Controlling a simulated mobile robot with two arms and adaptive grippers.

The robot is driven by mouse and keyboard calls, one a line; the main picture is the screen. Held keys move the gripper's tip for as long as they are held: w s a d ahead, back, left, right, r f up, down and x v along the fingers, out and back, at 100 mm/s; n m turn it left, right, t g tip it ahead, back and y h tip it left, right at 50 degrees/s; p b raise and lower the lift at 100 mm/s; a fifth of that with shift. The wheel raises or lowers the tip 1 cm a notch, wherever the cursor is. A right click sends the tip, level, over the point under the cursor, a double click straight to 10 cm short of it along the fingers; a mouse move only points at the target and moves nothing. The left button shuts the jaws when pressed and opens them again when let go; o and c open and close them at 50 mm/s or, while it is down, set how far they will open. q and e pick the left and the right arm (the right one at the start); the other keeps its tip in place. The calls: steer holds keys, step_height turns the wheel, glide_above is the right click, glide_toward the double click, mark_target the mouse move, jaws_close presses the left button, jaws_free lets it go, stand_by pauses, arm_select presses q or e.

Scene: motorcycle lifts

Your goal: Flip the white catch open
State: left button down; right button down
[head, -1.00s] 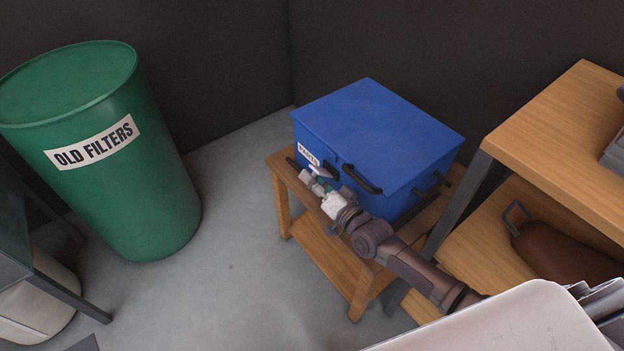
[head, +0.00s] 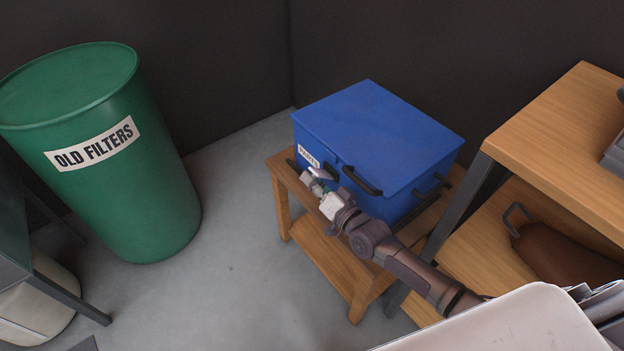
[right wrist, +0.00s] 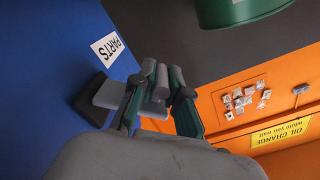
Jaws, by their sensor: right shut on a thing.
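The blue box (head: 375,130) stands on a small wooden table with its lid down. Its front carries a "PARTS" label (head: 308,157) and a black handle (head: 361,180). The white catch (right wrist: 110,94) shows in the right wrist view as a pale plate standing out from the blue front beside a dark mount. My right gripper (right wrist: 156,88) is at the front of the box, its fingers shut on the catch's outer part and partly hiding it. In the head view the gripper (head: 319,187) is small, just below the label. My left gripper is not in view.
The small wooden table (head: 283,170) has a narrow bare strip in front of the box. A wooden shelf unit (head: 550,120) stands close on the right. A green "OLD FILTERS" drum (head: 110,180) stands left, with open floor between.

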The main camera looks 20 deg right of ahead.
steer(key=shift+f+n, duration=0.7)
steer(key=shift+n, duration=0.65)
steer(key=shift+f+n, duration=0.7)
steer(key=shift+n, duration=0.65)
steer(key=c, duration=1.2)
jaws_free()
steer(key=shift+s, duration=0.1)
steer(key=v, duration=1.2)
